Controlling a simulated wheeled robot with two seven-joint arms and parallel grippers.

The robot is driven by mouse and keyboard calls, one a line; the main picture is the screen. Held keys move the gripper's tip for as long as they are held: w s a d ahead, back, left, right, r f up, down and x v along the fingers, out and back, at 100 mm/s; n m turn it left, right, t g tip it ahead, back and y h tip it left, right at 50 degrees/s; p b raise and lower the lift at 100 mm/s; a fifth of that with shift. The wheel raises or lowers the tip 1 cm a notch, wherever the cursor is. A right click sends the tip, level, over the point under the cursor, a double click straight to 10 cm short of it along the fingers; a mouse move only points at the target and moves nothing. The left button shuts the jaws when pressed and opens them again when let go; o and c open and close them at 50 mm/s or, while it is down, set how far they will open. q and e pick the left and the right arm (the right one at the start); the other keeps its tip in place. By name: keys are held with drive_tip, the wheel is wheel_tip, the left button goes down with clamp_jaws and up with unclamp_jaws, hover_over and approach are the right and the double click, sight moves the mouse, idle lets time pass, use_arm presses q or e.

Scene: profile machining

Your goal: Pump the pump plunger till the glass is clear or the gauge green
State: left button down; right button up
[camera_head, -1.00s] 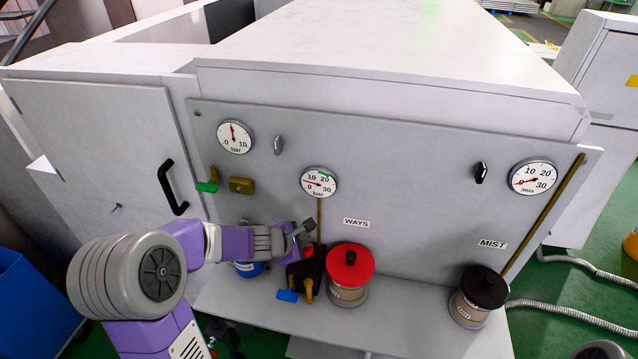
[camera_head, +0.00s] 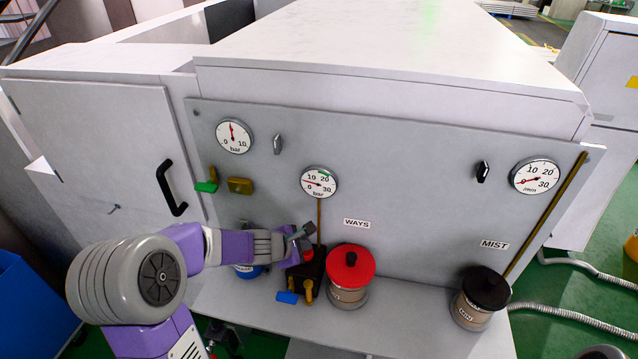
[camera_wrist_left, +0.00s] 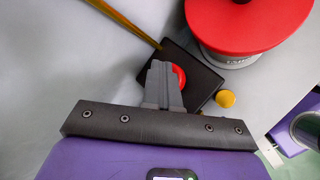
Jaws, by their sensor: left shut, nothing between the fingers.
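The pump (camera_head: 312,268) is a dark block low on the grey panel, with a red plunger knob (camera_head: 307,254) on top. The knob also shows in the wrist view (camera_wrist_left: 179,76), partly behind the fingers. My left gripper (camera_head: 304,233) is shut and empty, its fingertips above and close over the knob; contact cannot be told. The gauge above the pump (camera_head: 319,182) has a green band near 20, and its red needle points left, below that band. No sight glass can be made out clearly. My right gripper is not in view.
A red-lidded jar (camera_head: 350,268) stands close right of the pump, under the WAYS label. A black-lidded jar (camera_head: 480,297) is farther right. Yellow fittings (camera_head: 309,291) and a blue lever (camera_head: 287,297) sit at the pump's front. The shelf between the jars is clear.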

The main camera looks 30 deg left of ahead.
use_arm(q)
drive_tip(key=shift+f, duration=0.3)
drive_tip(key=shift+r, duration=0.1)
drive_tip(key=shift+r+p, duration=1.3)
drive_tip(key=shift+r, duration=0.25)
wheel_tip(320, 180, up, 6)
drive_tip(key=p, duration=0.5)
drive_tip(key=shift+p, duration=0.3)
